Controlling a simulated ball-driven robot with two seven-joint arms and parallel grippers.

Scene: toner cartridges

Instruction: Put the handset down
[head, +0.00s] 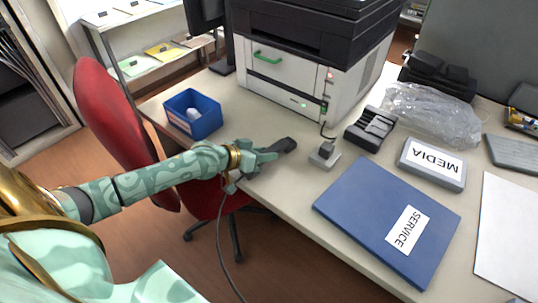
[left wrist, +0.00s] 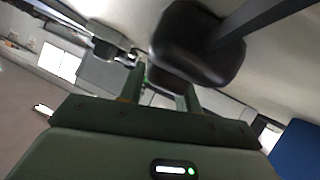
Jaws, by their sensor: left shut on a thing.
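My left gripper (head: 262,160) is shut on a black handset (head: 284,146) near the desk's front left edge. The handset's dark rounded end (left wrist: 196,48) fills the upper middle of the left wrist view, beyond the fingers (left wrist: 160,88). I cannot tell whether the handset touches the desk. A small grey stand (head: 325,155) is on the desk just right of the handset, apart from it. A dark cord (head: 220,228) hangs from near the gripper past the desk edge. My right gripper is not in view.
A large printer (head: 300,75) stands behind. A blue bin (head: 193,115) is at the left corner. A black slotted holder (head: 370,129), a MEDIA box (head: 433,163), a blue SERVICE binder (head: 370,205) and clear plastic wrap (head: 430,112) lie to the right. A red chair (head: 110,115) is left.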

